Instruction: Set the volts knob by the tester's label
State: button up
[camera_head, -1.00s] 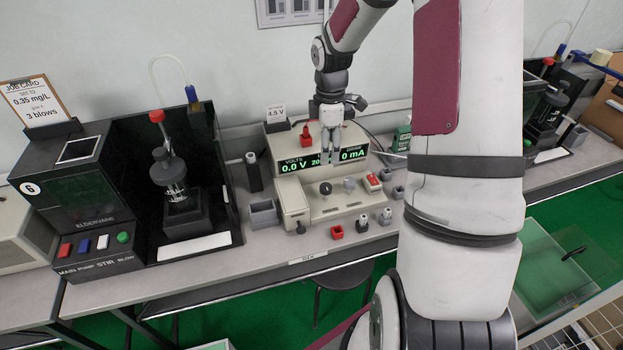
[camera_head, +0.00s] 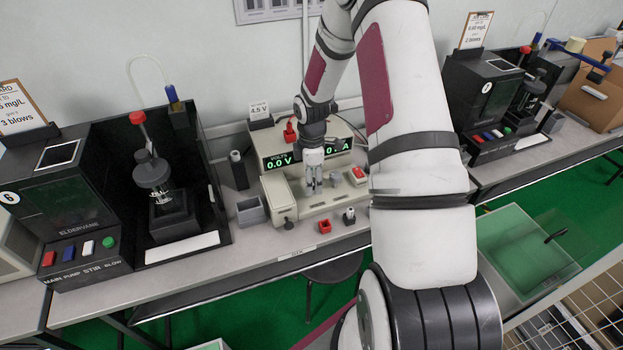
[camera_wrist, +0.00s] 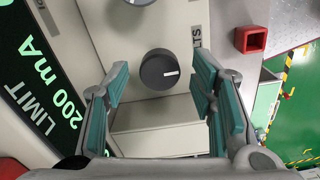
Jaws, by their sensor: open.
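The tester is a beige bench box (camera_head: 315,210) with a green display (camera_head: 278,163) reading VOLTS 0.0 V. A white card (camera_head: 259,109) reading 4.5 V stands behind it. In the wrist view, the dark round volts knob (camera_wrist: 155,72) has a white index mark towards the right, near partly visible lettering ending in "TS". My gripper (camera_head: 314,186) is over the tester's front, hiding the knob in the head view. In the wrist view my open gripper (camera_wrist: 160,90) has its teal-padded fingers on both sides of the knob, apart from it; nothing is held.
A black device (camera_head: 75,215) with coloured buttons stands to the left. A grey open box (camera_head: 251,211) and a small red socket (camera_head: 324,227) sit near the tester. Another dark knob (camera_wrist: 136,2) shows at the wrist view's top edge.

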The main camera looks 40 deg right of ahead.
jog(key=shift+f, duration=0.15)
jog(key=shift+c, duration=0.6)
jog(key=c, duration=1)
jog(key=shift+m, duration=0.3)
